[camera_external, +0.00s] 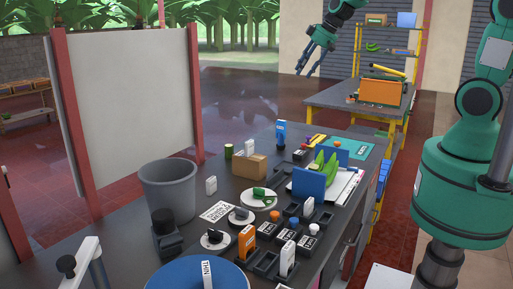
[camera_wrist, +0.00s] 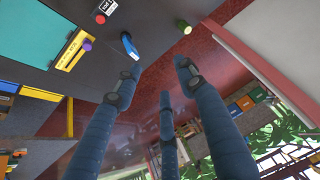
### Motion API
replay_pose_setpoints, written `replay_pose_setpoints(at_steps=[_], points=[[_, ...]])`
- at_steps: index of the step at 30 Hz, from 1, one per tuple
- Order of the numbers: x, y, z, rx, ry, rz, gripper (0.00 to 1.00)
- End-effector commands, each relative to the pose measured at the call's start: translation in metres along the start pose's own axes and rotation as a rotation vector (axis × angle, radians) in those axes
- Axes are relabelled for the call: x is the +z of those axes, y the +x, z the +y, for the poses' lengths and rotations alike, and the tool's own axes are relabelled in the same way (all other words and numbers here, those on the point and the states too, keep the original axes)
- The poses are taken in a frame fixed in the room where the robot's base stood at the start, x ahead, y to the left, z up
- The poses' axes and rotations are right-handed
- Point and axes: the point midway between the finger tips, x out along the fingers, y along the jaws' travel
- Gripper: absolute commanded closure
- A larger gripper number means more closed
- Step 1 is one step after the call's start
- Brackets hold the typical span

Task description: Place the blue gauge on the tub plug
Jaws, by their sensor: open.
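The blue gauge (camera_external: 281,134) appears to be the blue upright piece with a white mark near the far edge of the long dark bench. A blue piece in the wrist view (camera_wrist: 130,46) seems to be the same one. My gripper (camera_external: 308,72) is open and empty, its fingers spread, in the air above and beyond the gauge, touching nothing. Its fingers also show in the wrist view (camera_wrist: 158,76). The tub plug is hard to single out; a small dark round piece with a knob (camera_external: 214,237), near the bench's left edge, may be it.
A grey bin (camera_external: 168,188), a cardboard box (camera_external: 250,167), a blue upright panel (camera_external: 308,184) and several small labelled blocks and trays crowd the bench. A white board (camera_external: 130,100) stands to the left. A second table (camera_external: 345,98) with an orange box stands behind.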

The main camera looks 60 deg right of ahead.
Motion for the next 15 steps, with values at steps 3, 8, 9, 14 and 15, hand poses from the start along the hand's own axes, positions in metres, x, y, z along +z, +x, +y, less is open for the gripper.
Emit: replay_pose_setpoints(at_steps=[3, 8, 9, 14, 15], points=[[0.013, -0.050, -0.031, -0.009, -0.011, 0.001, 0.60], [0.041, -0.108, -0.065, -0.013, -0.015, -0.008, 0.60], [0.050, -0.122, -0.072, -0.012, -0.015, -0.010, 0.60], [0.089, -0.171, -0.098, -0.004, -0.014, -0.019, 0.60], [0.099, -0.183, -0.103, -0.002, -0.013, -0.020, 0.60]])
